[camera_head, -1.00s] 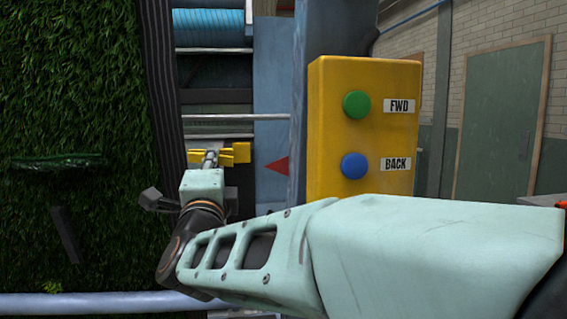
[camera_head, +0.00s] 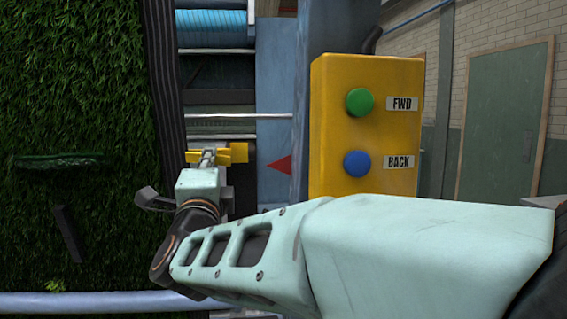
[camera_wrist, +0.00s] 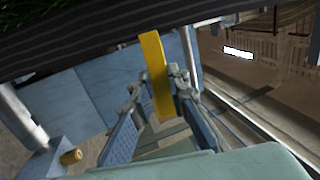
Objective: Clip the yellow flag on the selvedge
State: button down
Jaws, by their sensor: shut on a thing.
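The yellow flag (camera_head: 236,152) is in my gripper (camera_head: 208,158), at the right edge of the selvedge. The selvedge (camera_head: 164,80) is a dark, ribbed band running down the right side of the green turf (camera_head: 75,100). In the wrist view, the flag (camera_wrist: 153,62) is a yellow strip between my two fingers (camera_wrist: 157,84), which are shut on it. Its far end meets the edge of the striped selvedge (camera_wrist: 90,42). I cannot tell whether it touches or grips the band.
A yellow control box (camera_head: 333,125) with green FWD and blue BACK buttons stands right of my gripper. A red triangle (camera_head: 281,165) marks the blue frame beside it. A pale blue bar (camera_head: 90,304) crosses below the turf. A green door (camera_head: 505,120) is behind.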

aim_at(195, 158)
jog(key=shift+s+a+b, duration=0.15)
jog(key=shift+s+a, duration=0.05)
jog(key=shift+a, duration=0.6)
jog(key=shift+s+a+b, duration=0.15)
jog(key=shift+a, duration=0.6)
dwell(0.9)
jog(key=shift+s+a+b, duration=0.1)
jog(key=shift+a+b, duration=0.1)
jog(key=shift+b, duration=0.15)
dwell(0.9)
jog(key=c, duration=1.8)
grip_release()
jog(key=shift+s, duration=0.15)
jog(key=shift+o, duration=0.2)
jog(key=shift+d, duration=0.1)
jog(key=shift+w+d+r+p, duration=0.1)
jog(key=shift+w+p, duration=0.15)
jog(key=shift+p, duration=0.2)
